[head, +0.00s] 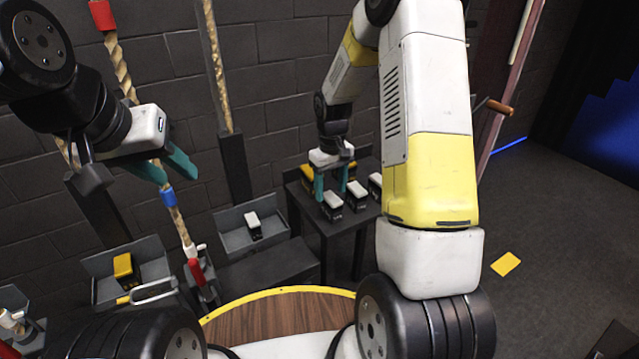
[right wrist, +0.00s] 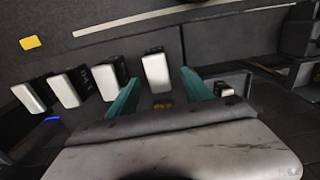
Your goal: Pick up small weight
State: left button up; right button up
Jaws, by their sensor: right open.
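Several dark block weights with white tops stand on a small dark table (head: 335,232), one nearest (head: 332,202) and others (head: 357,192) to its right. A yellow-topped one (head: 307,173) is behind. Which is the small weight I cannot tell. My right gripper (head: 330,190) is open, its teal fingers pointing down close over the weights. In the right wrist view a white-topped weight (right wrist: 156,73) shows between the open fingers (right wrist: 162,90), not visibly gripped. My left gripper (head: 166,170) hangs at the left, teal fingers apart and empty, away from the table.
A grey tray (head: 225,240) holds a white-topped weight (head: 253,224). Another tray (head: 155,262) holds a yellow-topped weight (head: 123,267). Ropes and posts (head: 217,65) stand against the brick wall. A round wooden top (head: 270,318) is in front. Open floor lies at the right.

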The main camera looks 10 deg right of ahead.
aim_at(331, 207)
jog(key=f, duration=0.7)
jog(key=shift+d+f, duration=0.25)
grip_shut()
jog(key=shift+r, duration=0.1)
dwell(1.0)
